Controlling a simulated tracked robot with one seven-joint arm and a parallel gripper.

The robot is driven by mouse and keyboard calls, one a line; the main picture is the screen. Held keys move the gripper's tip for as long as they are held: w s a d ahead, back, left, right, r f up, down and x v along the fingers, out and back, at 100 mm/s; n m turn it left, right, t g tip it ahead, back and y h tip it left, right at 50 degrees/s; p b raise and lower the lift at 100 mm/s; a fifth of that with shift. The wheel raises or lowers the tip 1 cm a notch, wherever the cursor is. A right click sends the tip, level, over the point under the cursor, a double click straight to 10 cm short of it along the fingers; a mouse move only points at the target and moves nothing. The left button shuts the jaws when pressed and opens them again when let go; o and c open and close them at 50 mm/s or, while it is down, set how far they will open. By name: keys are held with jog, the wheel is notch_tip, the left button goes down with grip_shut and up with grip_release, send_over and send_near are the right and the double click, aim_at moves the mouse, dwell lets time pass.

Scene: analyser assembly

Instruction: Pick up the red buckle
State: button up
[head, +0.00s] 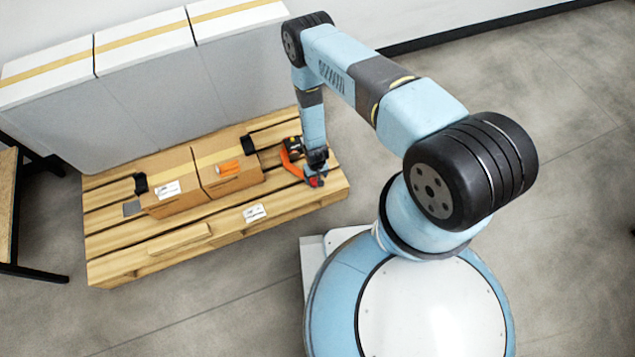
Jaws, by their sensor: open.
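A small red piece (317,182), which looks like the red buckle, is at the right end of the wooden pallet (110,270). It is partly hidden by my gripper (314,176), which points down right over it. The gripper is open. The view is too small to tell whether the fingers are around the red piece or just above it.
An orange and black tool (287,163) lies close to the left of my gripper. Cardboard boxes (180,197) with an orange item (228,168) on top stand on the pallet. White boxes (150,100) stand behind. A table (8,200) is at left. The floor is clear.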

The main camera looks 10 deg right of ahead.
aim_at(316, 180)
jog(key=shift+w+f, duration=0.15)
jog(key=shift+f, duration=1.15)
jog(key=shift+w+f, duration=0.1)
jog(key=shift+f, duration=1.15)
jog(key=c, duration=0.9)
jog(key=shift+o, duration=0.2)
jog(key=shift+a+r, duration=0.1)
